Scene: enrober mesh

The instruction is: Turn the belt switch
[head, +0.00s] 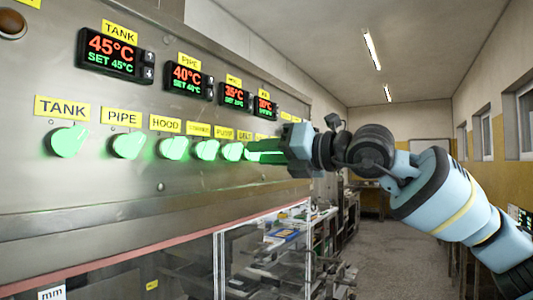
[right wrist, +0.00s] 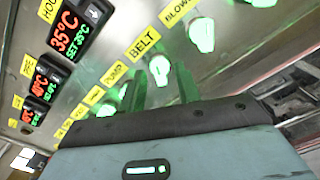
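The BELT label (right wrist: 145,42) shows in the right wrist view, with the glowing green belt switch (right wrist: 159,70) just below it. In the head view the BELT label (head: 245,135) is small, and its switch is mostly hidden behind my right gripper. My right gripper (head: 256,151) points left at the panel, at the height of the switch row. In the right wrist view its two green-lit fingers (right wrist: 161,83) are apart, with the belt switch appearing between and just beyond their tips. Whether they touch it I cannot tell. My left gripper is not in view.
Other green switches line the panel: the tank switch (head: 69,141), the pump switch (head: 232,151) and the blower switch (right wrist: 202,35) on the belt switch's other side. Temperature displays (head: 115,53) sit above. A clear-walled enclosure (head: 265,255) stands below. The aisle (head: 395,245) is open.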

